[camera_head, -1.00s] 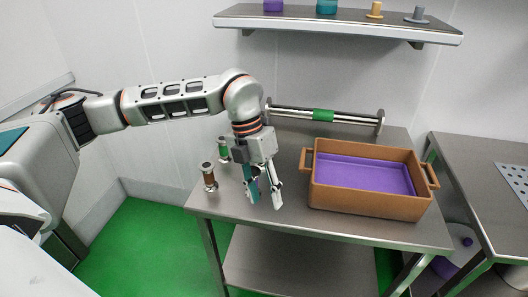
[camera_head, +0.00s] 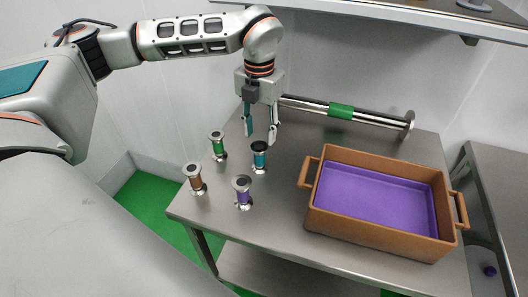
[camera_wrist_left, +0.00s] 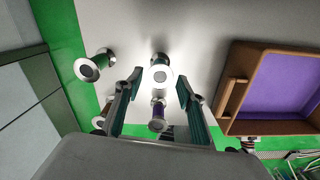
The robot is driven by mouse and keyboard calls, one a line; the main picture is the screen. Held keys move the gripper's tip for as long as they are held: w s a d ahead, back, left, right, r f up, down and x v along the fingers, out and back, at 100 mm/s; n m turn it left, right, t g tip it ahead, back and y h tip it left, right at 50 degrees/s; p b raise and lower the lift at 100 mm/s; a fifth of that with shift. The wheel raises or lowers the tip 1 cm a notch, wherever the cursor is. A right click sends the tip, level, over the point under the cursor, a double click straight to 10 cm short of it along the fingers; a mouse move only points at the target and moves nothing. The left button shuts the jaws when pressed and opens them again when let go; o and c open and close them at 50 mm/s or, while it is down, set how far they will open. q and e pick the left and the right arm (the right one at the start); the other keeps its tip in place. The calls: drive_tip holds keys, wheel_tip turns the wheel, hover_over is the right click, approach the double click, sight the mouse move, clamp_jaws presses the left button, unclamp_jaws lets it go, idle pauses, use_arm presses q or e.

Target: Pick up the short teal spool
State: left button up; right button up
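The short teal spool (camera_head: 260,159) stands upright on the steel table, with a dark top and a silver base flange. My left gripper (camera_head: 261,139) is open and empty, pointing down just above and behind it in the head view. In the left wrist view the spool's round silver end (camera_wrist_left: 161,75) shows between the tips of the open gripper (camera_wrist_left: 160,79); its teal body is mostly hidden there. My right gripper is not in view.
A green spool (camera_head: 217,147), a brown spool (camera_head: 195,181) and a purple spool (camera_head: 242,192) stand near the teal one. A brown crate (camera_head: 375,230) with a purple inside stands to the right. A long bar with a green sleeve (camera_head: 340,111) lies behind.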

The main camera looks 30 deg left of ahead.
sight(260, 145)
use_arm(q)
wheel_tip(260, 145, down, 4)
drive_tip(key=shift+s+f, duration=0.15)
drive_tip(key=shift+f, duration=0.45)
wheel_tip(260, 145, down, 5)
drive_tip(key=shift+s+d+p, duration=0.1)
drive_tip(key=shift+p, duration=0.25)
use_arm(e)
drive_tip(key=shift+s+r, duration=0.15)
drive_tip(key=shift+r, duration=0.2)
use_arm(q)
clamp_jaws()
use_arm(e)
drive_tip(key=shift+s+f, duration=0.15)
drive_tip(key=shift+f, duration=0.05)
